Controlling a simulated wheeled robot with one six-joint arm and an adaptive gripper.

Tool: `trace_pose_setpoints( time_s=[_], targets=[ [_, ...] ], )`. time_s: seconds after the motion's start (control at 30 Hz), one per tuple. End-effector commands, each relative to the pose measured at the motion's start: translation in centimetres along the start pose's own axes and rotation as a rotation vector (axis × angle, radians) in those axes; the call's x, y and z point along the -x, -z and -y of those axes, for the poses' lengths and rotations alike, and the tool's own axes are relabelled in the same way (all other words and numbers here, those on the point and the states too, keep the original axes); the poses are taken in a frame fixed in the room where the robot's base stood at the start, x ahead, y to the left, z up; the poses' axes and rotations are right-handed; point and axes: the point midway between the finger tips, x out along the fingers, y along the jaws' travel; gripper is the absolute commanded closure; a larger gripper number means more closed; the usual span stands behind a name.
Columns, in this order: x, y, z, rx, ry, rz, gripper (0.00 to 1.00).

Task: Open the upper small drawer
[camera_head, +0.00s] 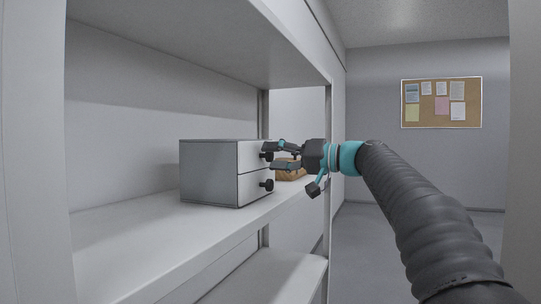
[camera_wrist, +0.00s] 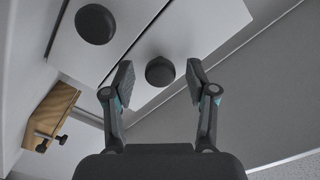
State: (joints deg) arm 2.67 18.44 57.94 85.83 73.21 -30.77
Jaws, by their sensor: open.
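A small grey box with two white drawer fronts, one above the other, stands on the shelf. The upper drawer (camera_head: 250,150) and the lower drawer (camera_head: 251,189) both look shut. Each has a round black knob. My gripper (camera_head: 276,156) is level with the upper knob (camera_head: 265,156), in front of the drawer face. In the wrist view, my open gripper (camera_wrist: 159,82) has the upper knob (camera_wrist: 160,71) between its fingertips, with a gap visible on both sides. The lower knob (camera_wrist: 95,24) is off to the left there.
A wooden object (camera_head: 290,172) lies on the shelf just beyond the box; in the wrist view it (camera_wrist: 48,115) shows black knobs. The white shelf (camera_head: 130,245) is clear in front and left. A shelf upright (camera_head: 328,225) stands close by my gripper.

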Motion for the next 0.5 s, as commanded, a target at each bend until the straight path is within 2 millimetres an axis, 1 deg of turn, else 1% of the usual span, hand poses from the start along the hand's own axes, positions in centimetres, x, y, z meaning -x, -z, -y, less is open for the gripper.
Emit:
trace_pose_setpoints(
  time_s=[0.03, 0.1, 0.2, 0.47, 0.5],
  targets=[
    [-0.54, 0.02, 0.09, 0.0, 0.001, 0.001, 0.43],
    [-1.01, 0.01, 0.07, 0.0, 0.001, 0.001, 0.43],
    [-1.4, -0.01, 0.04, 0.0, 0.0, 0.0, 0.43],
    [-1.49, -0.03, 0.0, 0.0, 0.0, 0.0, 0.43],
    [-1.48, -0.03, 0.0, 0.0, 0.0, 0.0, 0.48]
  ],
)
